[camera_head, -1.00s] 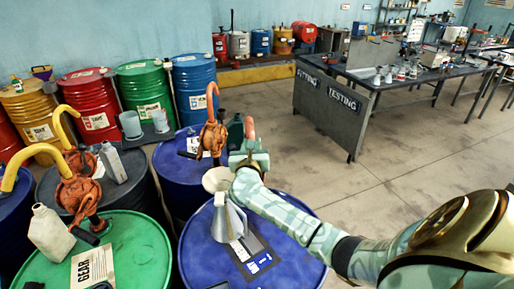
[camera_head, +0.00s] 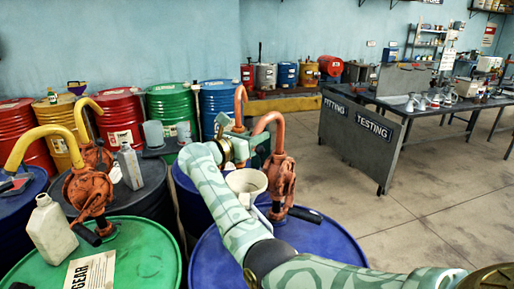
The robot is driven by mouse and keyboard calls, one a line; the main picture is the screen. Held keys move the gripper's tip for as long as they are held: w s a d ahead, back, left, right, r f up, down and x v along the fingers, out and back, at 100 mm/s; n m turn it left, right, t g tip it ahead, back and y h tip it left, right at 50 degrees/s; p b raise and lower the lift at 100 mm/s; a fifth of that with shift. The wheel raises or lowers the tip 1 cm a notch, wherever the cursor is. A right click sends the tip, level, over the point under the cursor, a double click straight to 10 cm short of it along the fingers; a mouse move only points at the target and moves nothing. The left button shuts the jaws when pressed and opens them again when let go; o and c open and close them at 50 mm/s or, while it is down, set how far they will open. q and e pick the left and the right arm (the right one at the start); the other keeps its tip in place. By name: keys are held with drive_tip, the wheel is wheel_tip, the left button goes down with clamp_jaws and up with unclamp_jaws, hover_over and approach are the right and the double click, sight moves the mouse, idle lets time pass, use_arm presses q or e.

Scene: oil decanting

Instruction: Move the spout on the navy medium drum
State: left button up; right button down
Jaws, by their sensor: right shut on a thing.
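The near navy drum (camera_head: 318,239) stands at the lower middle. An orange hand pump (camera_head: 283,185) is on it, with an arched spout (camera_head: 268,120) that bends over to the left. My right gripper (camera_head: 247,143) is at the spout's left, downward end and is shut on it; the exact contact is small and partly hidden. My right forearm crosses in front of the drum and hides part of its top. A pale funnel (camera_head: 246,181) shows beside the pump, its lower part hidden by my arm. My left gripper is out of view.
Another orange spout (camera_head: 240,98) rises behind my gripper from the farther blue drum (camera_head: 190,200). At left, a green drum (camera_head: 140,255) carries a pump with a yellow spout (camera_head: 40,138) and a cream jug (camera_head: 50,230). Open floor (camera_head: 330,190) lies to the right, before the workbench (camera_head: 360,140).

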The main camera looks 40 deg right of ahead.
drive_tip(key=shift+w, duration=0.1)
idle(0.3)
drive_tip(key=c, duration=1.1)
unclamp_jaws()
drive_tip(key=a+b, duration=0.1)
drive_tip(key=a, duration=0.4)
drive_tip(key=s+a, duration=0.1)
drive_tip(key=a, duration=0.4)
drive_tip(key=s+a+b, duration=0.1)
drive_tip(key=a, duration=0.5)
drive_tip(key=shift+s+a+b, duration=0.1)
drive_tip(key=shift+s+b, duration=0.1)
drive_tip(key=shift+b, duration=0.1)
drive_tip(key=shift+f, duration=0.1)
